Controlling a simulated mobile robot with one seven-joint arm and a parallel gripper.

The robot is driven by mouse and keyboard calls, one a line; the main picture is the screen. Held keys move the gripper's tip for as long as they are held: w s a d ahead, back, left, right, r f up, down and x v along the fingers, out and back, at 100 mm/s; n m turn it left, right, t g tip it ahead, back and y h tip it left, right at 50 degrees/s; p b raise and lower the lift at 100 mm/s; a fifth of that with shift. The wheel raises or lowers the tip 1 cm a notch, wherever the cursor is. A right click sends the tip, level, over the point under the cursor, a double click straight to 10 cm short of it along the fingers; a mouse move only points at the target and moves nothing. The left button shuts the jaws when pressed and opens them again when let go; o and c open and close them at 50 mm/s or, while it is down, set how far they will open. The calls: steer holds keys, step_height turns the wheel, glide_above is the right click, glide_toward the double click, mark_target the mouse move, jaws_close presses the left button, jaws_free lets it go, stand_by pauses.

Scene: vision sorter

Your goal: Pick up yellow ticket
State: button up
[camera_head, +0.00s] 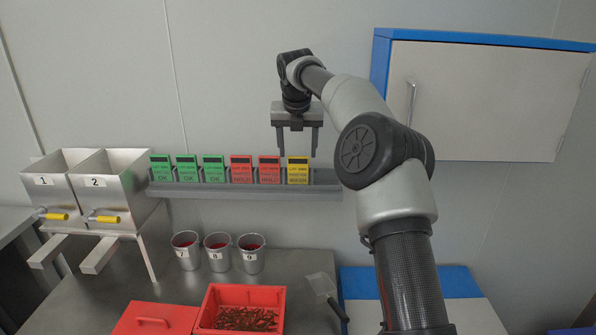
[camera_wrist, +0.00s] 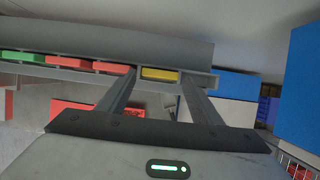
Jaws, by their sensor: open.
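The yellow ticket (camera_head: 297,170) stands upright at the right end of the row of tickets in the grey wall rack (camera_head: 320,190). My gripper (camera_head: 297,153) is open and empty, with its fingers pointing down just above the yellow ticket in the head view. In the wrist view the yellow ticket (camera_wrist: 161,74) shows as a narrow top edge in the rack, between the two open fingertips of my gripper (camera_wrist: 160,78). The fingers appear apart from the ticket.
Red tickets (camera_head: 269,169) and green tickets (camera_head: 187,168) stand to the left in the rack. Metal cups (camera_head: 218,252), a red bin (camera_head: 210,304) and a spatula (camera_head: 326,290) are on the table below. A wall cabinet (camera_head: 480,95) hangs at the right.

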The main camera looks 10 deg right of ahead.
steer(key=shift+x, duration=1.15)
steer(key=c, duration=1.1)
steer(key=shift+r, duration=0.1)
